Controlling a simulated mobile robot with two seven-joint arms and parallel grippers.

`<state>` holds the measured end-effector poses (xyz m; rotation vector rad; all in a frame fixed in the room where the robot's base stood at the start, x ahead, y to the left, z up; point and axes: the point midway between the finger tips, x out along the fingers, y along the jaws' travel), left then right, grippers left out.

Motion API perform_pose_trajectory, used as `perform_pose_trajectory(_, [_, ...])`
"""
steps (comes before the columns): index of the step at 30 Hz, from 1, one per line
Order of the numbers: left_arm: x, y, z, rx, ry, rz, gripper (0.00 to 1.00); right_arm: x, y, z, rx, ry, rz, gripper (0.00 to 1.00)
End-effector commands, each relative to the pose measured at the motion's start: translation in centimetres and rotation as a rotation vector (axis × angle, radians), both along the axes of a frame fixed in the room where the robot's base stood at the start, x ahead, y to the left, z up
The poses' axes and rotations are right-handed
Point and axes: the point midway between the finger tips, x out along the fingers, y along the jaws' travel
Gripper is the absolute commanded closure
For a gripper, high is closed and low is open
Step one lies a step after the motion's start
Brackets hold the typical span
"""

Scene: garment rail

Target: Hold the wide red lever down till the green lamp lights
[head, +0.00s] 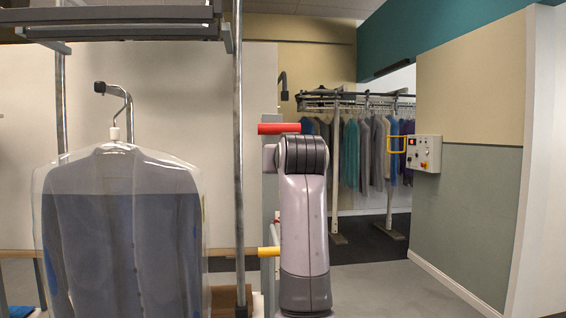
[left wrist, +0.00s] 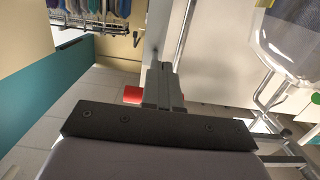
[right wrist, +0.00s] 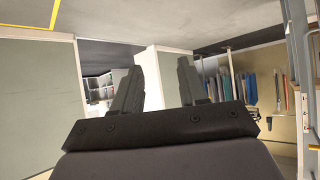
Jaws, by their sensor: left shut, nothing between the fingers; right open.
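The wide red lever (head: 278,128) sticks out at the post right of the chrome upright in the head view. One of my arm links stands just right of it and covers part of the area behind. My left gripper (left wrist: 162,75) is shut and empty in the left wrist view. A red block, likely the lever's end (left wrist: 133,94), shows just left of its fingers; I cannot tell whether they touch. My right gripper (right wrist: 158,75) is open and empty, with no lever between its fingers. I cannot make out a lit green lamp in any view.
A yellow lever (head: 268,251) sits below the red one. A plastic-covered dark jacket (head: 120,230) hangs from a hook at left. A control box (head: 424,153) with buttons and a red light is on the right wall. Clothes (head: 370,150) hang behind. The floor at right is clear.

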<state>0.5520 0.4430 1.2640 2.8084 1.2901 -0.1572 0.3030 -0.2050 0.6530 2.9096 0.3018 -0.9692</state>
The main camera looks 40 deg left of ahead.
Motion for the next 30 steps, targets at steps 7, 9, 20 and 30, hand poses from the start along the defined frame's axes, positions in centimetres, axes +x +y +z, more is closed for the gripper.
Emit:
perform_pose_trajectory(7, [-3.5, -4.2, 0.7, 0.000, -0.004, -0.003, 1.00, 0.0, 0.5, -0.8, 0.009, 0.006, 0.004, 0.57])
perform_pose_trajectory(9, [-4.1, -4.9, 1.0, 0.001, -0.004, -0.003, 1.00, 0.1, 0.7, -0.7, 0.013, 0.004, 0.005, 0.57])
perform_pose_trajectory(20, [-5.2, -6.0, 1.3, 0.002, -0.003, 0.000, 1.00, 0.4, 1.1, -0.2, 0.025, -0.004, 0.006, 0.57])
perform_pose_trajectory(30, [-5.1, -6.0, 1.3, 0.002, -0.002, -0.001, 1.00, 0.4, 1.0, -0.3, 0.023, -0.001, 0.005, 0.57])
